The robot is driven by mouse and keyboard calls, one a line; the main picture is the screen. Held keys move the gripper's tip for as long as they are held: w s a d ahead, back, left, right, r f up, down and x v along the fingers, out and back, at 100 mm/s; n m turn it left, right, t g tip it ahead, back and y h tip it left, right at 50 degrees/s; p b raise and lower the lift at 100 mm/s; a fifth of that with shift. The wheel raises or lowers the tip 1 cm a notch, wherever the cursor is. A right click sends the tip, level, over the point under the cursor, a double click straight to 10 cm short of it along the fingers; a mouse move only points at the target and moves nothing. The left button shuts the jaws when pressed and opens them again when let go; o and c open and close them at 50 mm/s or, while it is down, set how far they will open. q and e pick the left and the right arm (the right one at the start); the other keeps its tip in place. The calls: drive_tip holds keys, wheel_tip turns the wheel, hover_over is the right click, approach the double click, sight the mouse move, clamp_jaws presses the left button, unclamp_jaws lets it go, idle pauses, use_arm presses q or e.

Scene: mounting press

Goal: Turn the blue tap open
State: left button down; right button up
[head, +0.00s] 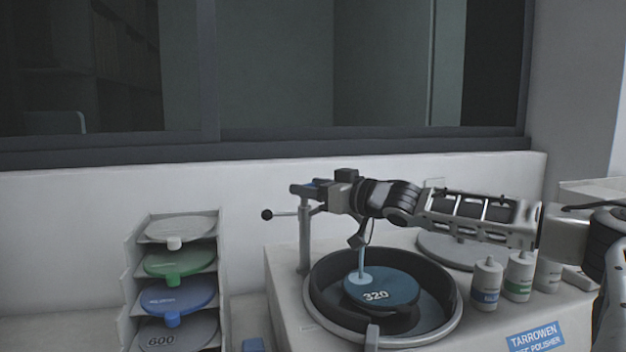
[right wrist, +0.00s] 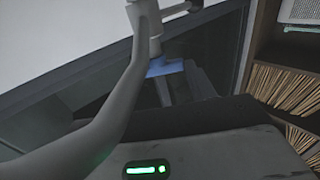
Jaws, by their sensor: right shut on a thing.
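The blue tap (head: 312,184) sits at the top of a grey post (head: 304,240) at the back left of the polisher. It also shows in the right wrist view (right wrist: 165,68), as a flat blue lever. My right gripper (head: 325,188) reaches in from the right and is shut on the blue tap, hiding part of it. A pale blue column like running water (head: 362,262) stands between the spout and the blue 320 disc (head: 395,288), with a pale round patch where it meets the disc. My left gripper is not in view.
The disc lies inside a dark round bowl (head: 450,312) on the white polisher. A black-knobbed lever (head: 268,215) sticks out left of the post. Several bottles (head: 487,283) stand at the right. A rack of coloured discs (head: 130,270) stands at the left.

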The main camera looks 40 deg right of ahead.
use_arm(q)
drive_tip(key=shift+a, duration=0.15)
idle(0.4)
use_arm(e)
drive_tip(key=o, duration=0.9)
drive_tip(key=shift+c, duration=0.2)
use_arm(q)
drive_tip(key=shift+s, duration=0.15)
use_arm(e)
drive_tip(key=shift+o, duration=0.6)
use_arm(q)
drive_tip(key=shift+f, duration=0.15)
use_arm(e)
drive_tip(key=shift+s, duration=0.15)
